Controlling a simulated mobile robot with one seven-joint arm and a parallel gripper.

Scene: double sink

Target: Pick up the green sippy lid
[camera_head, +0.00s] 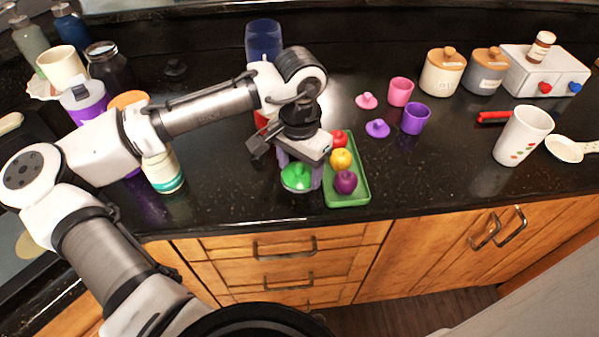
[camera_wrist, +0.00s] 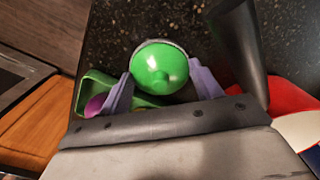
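The green sippy lid (camera_head: 296,177) is near the counter's front edge, left of the green tray. In the wrist view the lid (camera_wrist: 159,68) is a glossy green dome with a small knob, with a pale rim showing at its far side. My gripper (camera_head: 300,172) is over it, pointing down. In the wrist view my gripper (camera_wrist: 160,92) has its two purple fingers apart, one at each side of the lid's near part. I cannot tell whether the fingers touch the lid.
A green tray (camera_head: 361,187) with red, yellow and purple fruit stands close at the right of my gripper. A white and teal container (camera_head: 163,172) stands to the left. Pink (camera_head: 366,100) and purple (camera_head: 377,128) lids lie farther back near matching cups. The counter's front edge is close.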

